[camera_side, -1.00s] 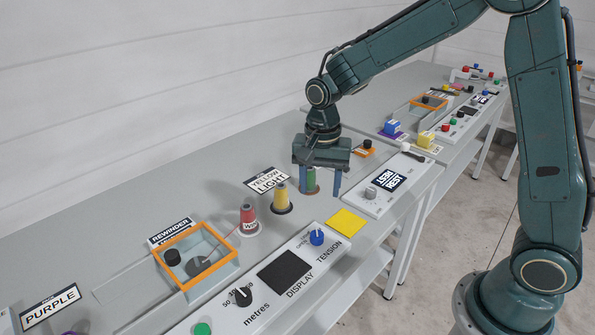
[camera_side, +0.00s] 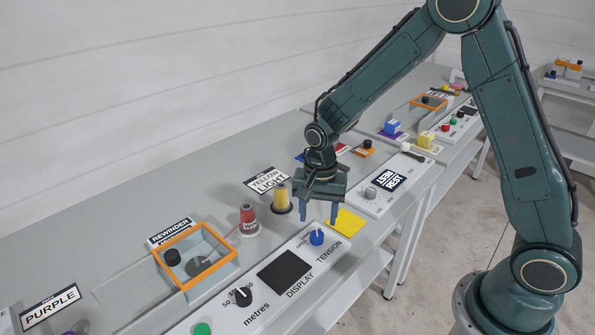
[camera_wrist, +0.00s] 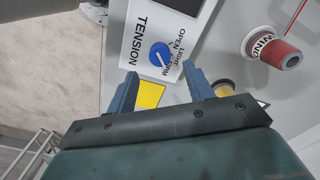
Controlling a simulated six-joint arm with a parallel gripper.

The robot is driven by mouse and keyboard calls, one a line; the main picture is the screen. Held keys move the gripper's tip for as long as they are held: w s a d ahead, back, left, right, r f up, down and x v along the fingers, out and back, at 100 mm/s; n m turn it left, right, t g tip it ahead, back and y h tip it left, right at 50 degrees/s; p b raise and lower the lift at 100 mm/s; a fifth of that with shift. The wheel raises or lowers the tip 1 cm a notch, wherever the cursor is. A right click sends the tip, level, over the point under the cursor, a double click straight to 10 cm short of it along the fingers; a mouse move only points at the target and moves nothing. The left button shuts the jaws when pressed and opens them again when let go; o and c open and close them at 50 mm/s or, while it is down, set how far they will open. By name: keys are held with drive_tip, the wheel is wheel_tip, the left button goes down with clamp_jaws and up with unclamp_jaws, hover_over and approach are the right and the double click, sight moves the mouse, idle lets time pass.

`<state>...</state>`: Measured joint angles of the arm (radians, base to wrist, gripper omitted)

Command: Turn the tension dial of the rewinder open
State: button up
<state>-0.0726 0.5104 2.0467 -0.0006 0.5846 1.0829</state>
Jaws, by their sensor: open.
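The tension dial is a blue knob (camera_side: 317,237) with a pale pointer line, at the right end of the rewinder's white panel (camera_side: 262,309), by the words TENSION and OPEN. It also shows in the wrist view (camera_wrist: 160,55), just beyond the fingertips, where further small lettering runs beside it. My gripper (camera_side: 318,222) points down with its fingers apart and empty, above and a little behind the dial. In the wrist view my gripper (camera_wrist: 162,75) has one finger on each side of the dial's line, not touching it. The rewinder (camera_side: 205,278) has an orange frame.
A red spool (camera_side: 248,219) and a yellow spool (camera_side: 281,198) stand behind the panel. A yellow square (camera_side: 348,222) lies right of the dial. The panel also bears a dark display (camera_side: 285,270), a black metres knob (camera_side: 241,296) and a green button (camera_side: 202,329).

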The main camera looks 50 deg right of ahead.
sight(317, 234)
drive_tip(key=shift+f, duration=2.75)
drive_tip(key=c, duration=1)
